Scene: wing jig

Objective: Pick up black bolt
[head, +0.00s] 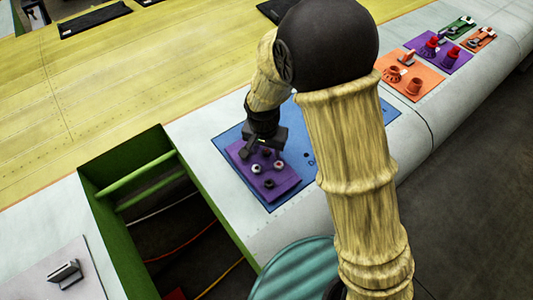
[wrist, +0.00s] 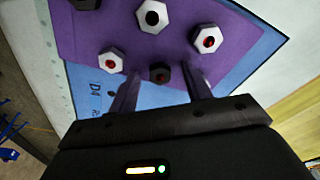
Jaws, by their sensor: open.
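A black bolt (wrist: 160,72) with a dark red centre lies on a purple mat (wrist: 235,65) in the wrist view. My gripper (wrist: 162,76) is open, with one finger on each side of this bolt. I cannot tell whether the fingers touch it. In the head view my gripper (head: 262,147) is low over the far part of the purple mat (head: 286,187) and hides most of what lies beneath it. A second black bolt (wrist: 86,4) is cut off at the top left of the wrist view. It appears to be the black piece (head: 268,183) near the mat's front edge.
Light hexagonal pieces lie close around: one with a black centre (wrist: 152,16), and red-centred ones on the left (wrist: 111,63) and right (wrist: 207,40). A blue mat (head: 233,135) lies beneath. A green-framed opening (head: 135,183) is at left; orange mats with parts (head: 427,77) are at right.

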